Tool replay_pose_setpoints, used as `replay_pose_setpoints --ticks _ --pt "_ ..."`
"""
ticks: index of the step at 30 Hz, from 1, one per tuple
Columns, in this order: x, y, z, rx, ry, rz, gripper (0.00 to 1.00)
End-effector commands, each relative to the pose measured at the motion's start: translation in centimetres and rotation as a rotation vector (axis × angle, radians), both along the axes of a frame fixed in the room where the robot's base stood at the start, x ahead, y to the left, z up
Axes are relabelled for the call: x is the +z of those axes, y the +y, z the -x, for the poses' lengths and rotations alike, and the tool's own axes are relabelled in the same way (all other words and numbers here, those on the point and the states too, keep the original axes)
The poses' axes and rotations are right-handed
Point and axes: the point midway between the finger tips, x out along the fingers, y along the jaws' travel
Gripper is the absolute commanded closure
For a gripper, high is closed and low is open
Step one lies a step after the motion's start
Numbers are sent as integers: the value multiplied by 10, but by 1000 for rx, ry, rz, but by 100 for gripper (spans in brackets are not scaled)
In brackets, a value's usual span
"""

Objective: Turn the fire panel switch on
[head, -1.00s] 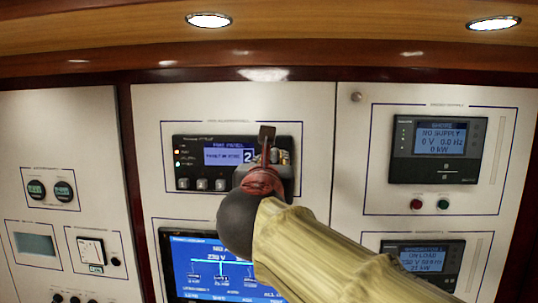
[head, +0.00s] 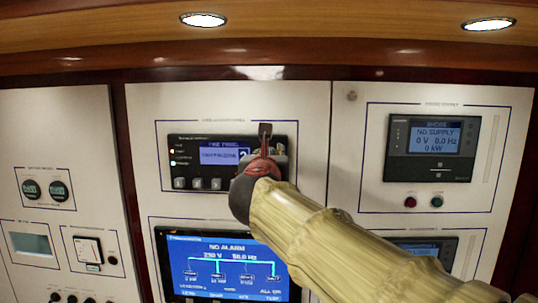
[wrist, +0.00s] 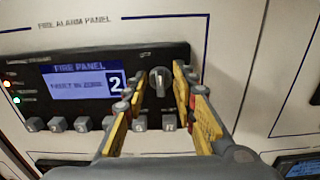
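The fire panel (wrist: 75,85) is a black unit with a lit blue screen reading FIRE PANEL and a large 2. It also shows in the head view (head: 190,142). Its switch is a grey rotary knob (wrist: 160,82) at the panel's right end, its grip roughly upright, with a small OFF label above left. My gripper (wrist: 161,78) has its yellow-padded fingers apart, one on each side of the knob. I cannot tell whether the tips touch it. In the head view my gripper (head: 266,140) covers the panel's right end and hides the knob.
A row of grey buttons (wrist: 80,124) runs along the panel's bottom edge. A large blue display (head: 220,265) sits below the panel. A shore supply meter (head: 434,147) with red and green buttons is to the right. A wooden ledge (head: 340,45) runs above.

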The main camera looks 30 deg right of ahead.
Motion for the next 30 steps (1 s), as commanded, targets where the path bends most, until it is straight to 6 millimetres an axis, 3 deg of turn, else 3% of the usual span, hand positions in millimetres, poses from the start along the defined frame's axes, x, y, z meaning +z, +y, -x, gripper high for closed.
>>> replay_pose_setpoints --ticks 15,30 --pt "0 0 0 0 0 0 100" --pt "-1 0 0 0 -9 -13 100"
